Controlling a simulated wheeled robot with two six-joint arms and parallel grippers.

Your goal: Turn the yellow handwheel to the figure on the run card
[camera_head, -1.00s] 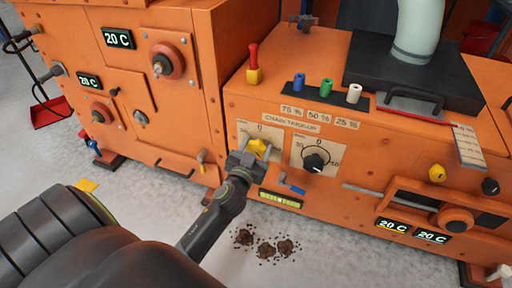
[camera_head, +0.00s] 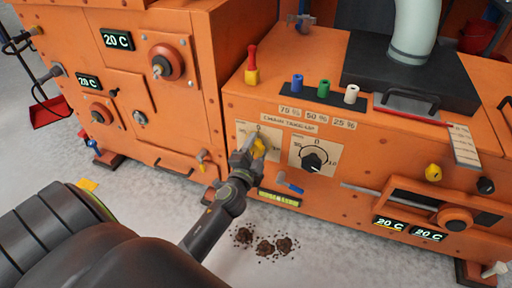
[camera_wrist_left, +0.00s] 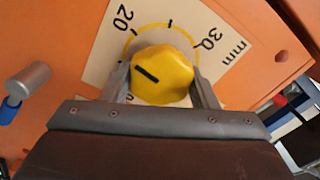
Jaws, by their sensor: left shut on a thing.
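The yellow handwheel (camera_wrist_left: 162,76) sits on a cream dial plate (camera_wrist_left: 110,68) marked 20, 30 and mm in the left wrist view. A dark line on the wheel's face points to the upper left there. My left gripper (camera_head: 256,150) is shut on the handwheel, one finger on each side, and hides part of it and its plate in the head view. A card with small print (camera_head: 464,146) hangs at the right of the orange machine; I cannot read it or tell whether it is the run card. My right gripper is not in view.
A black knob (camera_head: 313,161) on its own dial plate is just right of the handwheel. Brown clumps (camera_head: 265,248) lie on the grey floor.

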